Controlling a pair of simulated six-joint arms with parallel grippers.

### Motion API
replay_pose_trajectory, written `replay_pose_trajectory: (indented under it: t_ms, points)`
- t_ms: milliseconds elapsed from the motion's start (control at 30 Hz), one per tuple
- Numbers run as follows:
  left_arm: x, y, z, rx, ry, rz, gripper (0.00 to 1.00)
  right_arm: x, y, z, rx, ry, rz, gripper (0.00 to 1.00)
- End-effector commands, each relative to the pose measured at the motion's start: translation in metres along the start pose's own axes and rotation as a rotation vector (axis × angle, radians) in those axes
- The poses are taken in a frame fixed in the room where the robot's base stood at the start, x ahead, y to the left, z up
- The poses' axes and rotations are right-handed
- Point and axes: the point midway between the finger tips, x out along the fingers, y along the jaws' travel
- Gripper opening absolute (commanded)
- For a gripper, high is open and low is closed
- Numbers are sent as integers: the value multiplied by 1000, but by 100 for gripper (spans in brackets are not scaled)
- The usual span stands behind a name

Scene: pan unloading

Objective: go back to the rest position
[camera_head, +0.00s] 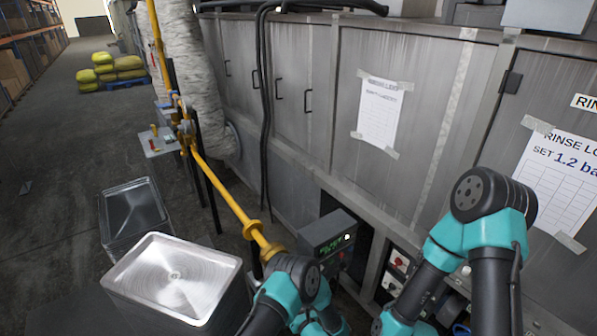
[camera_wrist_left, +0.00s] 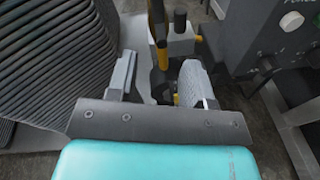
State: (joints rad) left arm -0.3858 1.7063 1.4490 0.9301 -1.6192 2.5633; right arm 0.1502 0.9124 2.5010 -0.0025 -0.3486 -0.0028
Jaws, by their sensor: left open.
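In the head view a stack of shiny metal pans (camera_head: 175,278) stands at the lower left, its top pan empty. A second pan stack (camera_head: 133,210) stands behind it. My left arm comes up at the bottom centre, just right of the near stack; its gripper is hidden in that view. In the left wrist view my left gripper (camera_wrist_left: 158,80) is open, with a finger at each side and nothing seen held between them. The ribbed side of a pan stack (camera_wrist_left: 50,60) fills the left of that view, beside the left finger. My right arm is folded at the lower right; its gripper is not visible.
A control box with a green display (camera_head: 328,236) stands close to my left arm; a grey box with knobs (camera_wrist_left: 280,30) shows in the left wrist view. A yellow pipe (camera_head: 220,185) runs down towards my left arm. Grey cabinets (camera_head: 300,90) line the back. Open floor lies left.

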Motion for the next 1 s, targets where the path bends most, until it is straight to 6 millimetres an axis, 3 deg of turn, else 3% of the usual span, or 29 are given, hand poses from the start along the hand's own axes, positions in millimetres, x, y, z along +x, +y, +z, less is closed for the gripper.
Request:
replay_pose_trajectory:
  t_ms: [233,500,767,1000]
  points:
    - [34,31,4,450,128,-215,47,0,0,0,0,0,0,43]
    - [44,75,2,942,169,-523,47,0,0,0,0,0,0,43]
    - [30,128,-1,1383,84,-871,47,0,0,0,0,0,0,43]
    - [-4,186,-2,1734,-127,-1216,47,0,0,0,0,0,0,43]
